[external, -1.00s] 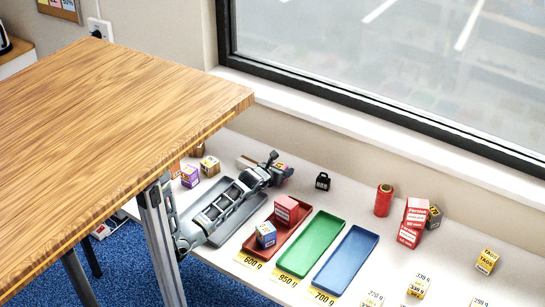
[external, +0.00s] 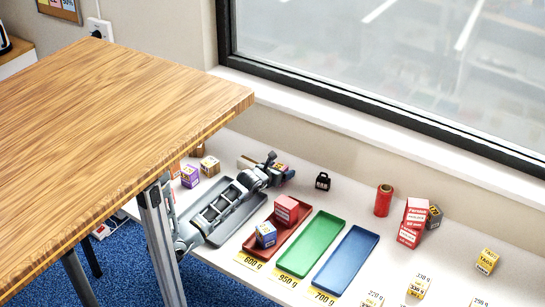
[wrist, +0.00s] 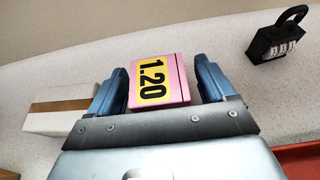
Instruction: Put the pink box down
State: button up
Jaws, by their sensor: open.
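The pink box (wrist: 175,72) with a yellow label reading 1.20 rests on the pale speckled counter in the wrist view. My gripper (wrist: 159,66) is open, with one blue finger on each side of the box. A narrow gap shows at the left finger. In the external view my gripper (external: 283,172) is low over the counter near the wall, and its fingers hide most of the box.
A black padlock-like weight (external: 322,181) stands to the right of my gripper. A white carton with a brown strip (wrist: 60,108) lies to the left. Grey, red, green (external: 310,244) and blue (external: 345,262) trays lie in front. The wooden tabletop (external: 110,120) overhangs at the left.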

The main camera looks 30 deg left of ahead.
jog(key=v, duration=1)
jog(key=shift+s+r, duration=0.15)
jog(key=shift+s, duration=0.25)
